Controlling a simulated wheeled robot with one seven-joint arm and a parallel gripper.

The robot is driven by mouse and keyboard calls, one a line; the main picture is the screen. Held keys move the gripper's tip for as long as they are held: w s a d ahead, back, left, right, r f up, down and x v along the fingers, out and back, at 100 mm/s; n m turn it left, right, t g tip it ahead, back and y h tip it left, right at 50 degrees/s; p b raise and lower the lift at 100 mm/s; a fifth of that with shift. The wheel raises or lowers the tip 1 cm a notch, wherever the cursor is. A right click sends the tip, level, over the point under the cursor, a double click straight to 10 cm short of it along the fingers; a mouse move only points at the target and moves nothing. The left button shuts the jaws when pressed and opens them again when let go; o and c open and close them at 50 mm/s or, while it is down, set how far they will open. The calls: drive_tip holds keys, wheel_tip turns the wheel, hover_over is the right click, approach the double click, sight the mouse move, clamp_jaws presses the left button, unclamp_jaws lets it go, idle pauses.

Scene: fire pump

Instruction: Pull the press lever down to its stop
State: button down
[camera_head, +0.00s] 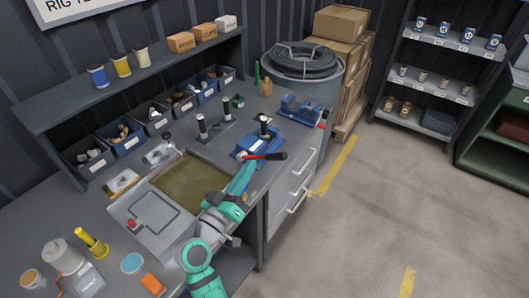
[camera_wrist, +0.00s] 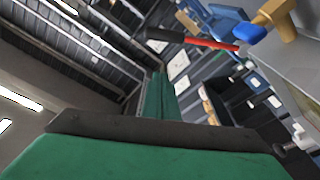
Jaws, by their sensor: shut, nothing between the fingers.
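The press lever, a red rod with a black grip (camera_head: 273,156), sticks out to the right from the blue press (camera_head: 246,146) near the bench's front edge. In the wrist view the lever's black grip (camera_wrist: 165,35) and red rod cross the top, beyond my fingers. My gripper (camera_head: 249,163) is shut and empty, with its teal fingers just below the lever in the head view. In the wrist view my gripper (camera_wrist: 158,78) points up the middle, with the lever's grip above its tips. I cannot tell whether they touch.
A blue vise (camera_head: 298,108) stands behind the press, toward the bench's right end. A shallow brown tray (camera_head: 188,183) lies left of my arm. The floor (camera_head: 370,215) right of the bench is clear.

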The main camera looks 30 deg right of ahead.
drive_tip(key=d, duration=0.1)
wheel_tip(320, 180, up, 2)
hover_over(276, 159)
drive_tip(key=w+a, duration=0.2)
drive_tip(key=w, duration=0.1)
drive_tip(key=s+f, duration=0.2)
drive_tip(key=f, duration=0.1)
drive_tip(key=shift+d+f, duration=0.1)
drive_tip(key=shift+f, duration=0.05)
drive_tip(key=shift+s, duration=0.15)
drive_tip(key=shift+f, duration=0.15)
drive_tip(key=shift+s+d+f, duration=0.15)
drive_tip(key=shift+s+f, duration=0.2)
drive_tip(key=shift+f, duration=0.2)
drive_tip(key=shift+s+d+f, duration=0.15)
drive_tip(key=shift+s+f, duration=0.15)
drive_tip(key=shift+f, duration=0.25)
